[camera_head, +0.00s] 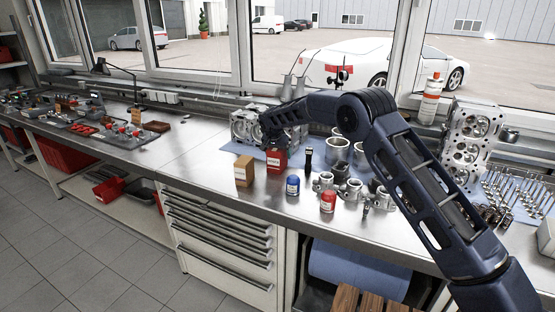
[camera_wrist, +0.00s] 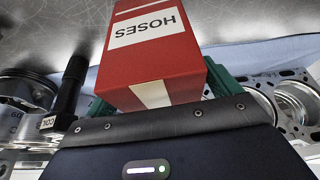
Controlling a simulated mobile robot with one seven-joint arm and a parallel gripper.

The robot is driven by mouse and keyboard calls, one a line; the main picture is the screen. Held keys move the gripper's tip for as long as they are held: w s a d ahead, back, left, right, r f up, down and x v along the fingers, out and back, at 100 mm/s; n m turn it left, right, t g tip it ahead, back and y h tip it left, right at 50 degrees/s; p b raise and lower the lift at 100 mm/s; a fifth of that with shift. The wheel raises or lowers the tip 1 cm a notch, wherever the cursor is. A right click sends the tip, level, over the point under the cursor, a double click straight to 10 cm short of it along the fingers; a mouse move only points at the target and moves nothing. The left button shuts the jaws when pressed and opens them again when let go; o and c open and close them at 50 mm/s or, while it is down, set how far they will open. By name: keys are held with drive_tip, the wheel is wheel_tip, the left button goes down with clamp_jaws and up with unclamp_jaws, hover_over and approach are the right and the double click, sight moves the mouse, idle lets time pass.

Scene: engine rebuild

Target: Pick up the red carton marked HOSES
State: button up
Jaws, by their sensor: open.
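The red carton (camera_head: 276,161) with a white label stands on the metal workbench (camera_head: 215,190), in front of the engine block. In the wrist view the carton (camera_wrist: 186,66) reads HOSES, upside down in the picture. My gripper (camera_head: 273,143) is over the carton from behind and above. In the wrist view its green fingers (camera_wrist: 163,95) are on either side of the carton's near end. The jaws are open. Whether either finger touches the carton I cannot tell, and the fingertips are partly hidden by the carton.
A brown box (camera_head: 244,171) stands left of the carton. A black ignition coil (camera_head: 308,159) stands close on the right. A blue can (camera_head: 292,186) and a red can (camera_head: 328,201) are nearer the bench edge. The engine block (camera_head: 245,124) is behind. Bare bench lies to the left.

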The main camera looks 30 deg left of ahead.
drive_tip(key=c, duration=1.3)
drive_tip(key=shift+o, duration=0.2)
drive_tip(key=shift+r, duration=0.1)
drive_tip(key=shift+r, duration=0.1)
